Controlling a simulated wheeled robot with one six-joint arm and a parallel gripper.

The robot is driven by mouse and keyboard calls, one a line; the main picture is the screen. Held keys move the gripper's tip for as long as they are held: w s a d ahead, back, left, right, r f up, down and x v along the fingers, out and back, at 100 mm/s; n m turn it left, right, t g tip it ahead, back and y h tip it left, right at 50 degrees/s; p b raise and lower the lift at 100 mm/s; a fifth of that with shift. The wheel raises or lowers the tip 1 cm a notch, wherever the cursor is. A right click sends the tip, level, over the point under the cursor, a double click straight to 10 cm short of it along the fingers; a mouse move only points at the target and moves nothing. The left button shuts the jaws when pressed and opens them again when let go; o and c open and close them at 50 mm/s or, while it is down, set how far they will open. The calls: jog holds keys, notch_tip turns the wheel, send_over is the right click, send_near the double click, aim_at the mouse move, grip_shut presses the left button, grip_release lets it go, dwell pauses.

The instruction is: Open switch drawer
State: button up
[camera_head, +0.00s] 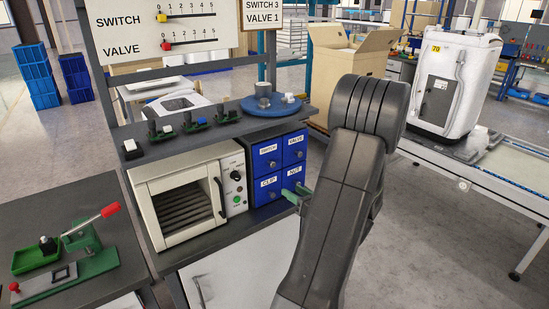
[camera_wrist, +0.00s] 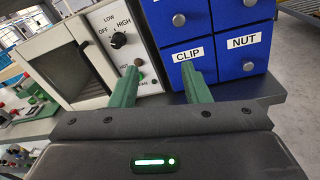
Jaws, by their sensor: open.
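The blue switch drawer (camera_head: 266,161) is the upper left one in a small blue cabinet and looks closed. In the wrist view its front and round metal knob (camera_wrist: 178,20) show at the top, with its label out of frame. My gripper (camera_head: 291,190) has two green fingers and is open and empty. It is in front of the cabinet at the height of the lower drawers. In the wrist view my gripper (camera_wrist: 158,72) points at the edge between the oven panel and the clip drawer (camera_wrist: 196,80), below the switch drawer. My arm hides part of the bench to the right.
The valve drawer (camera_head: 294,147) and nut drawer (camera_head: 294,173) look closed. A white oven (camera_head: 187,165) stands left of the cabinet, its knob panel (camera_wrist: 122,45) close to my left finger. A blue round tray (camera_head: 271,110) with small items sits on the shelf above.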

aim_at(274, 165)
jog(key=shift+m+t+h, duration=0.3)
jog(key=shift+m+t, duration=0.5)
jog(key=shift+m, duration=0.1)
jog(key=p+x, duration=0.1)
jog(key=x, duration=0.4)
jog(key=w+d+p+x, duration=0.1)
jog(key=x, duration=0.3)
jog(key=d+p+x, duration=0.1)
jog(key=x, duration=0.4)
jog(key=shift+w+a+r, duration=0.1)
jog(key=shift+w+r, duration=0.1)
jog(key=shift+w, duration=0.3)
grip_shut()
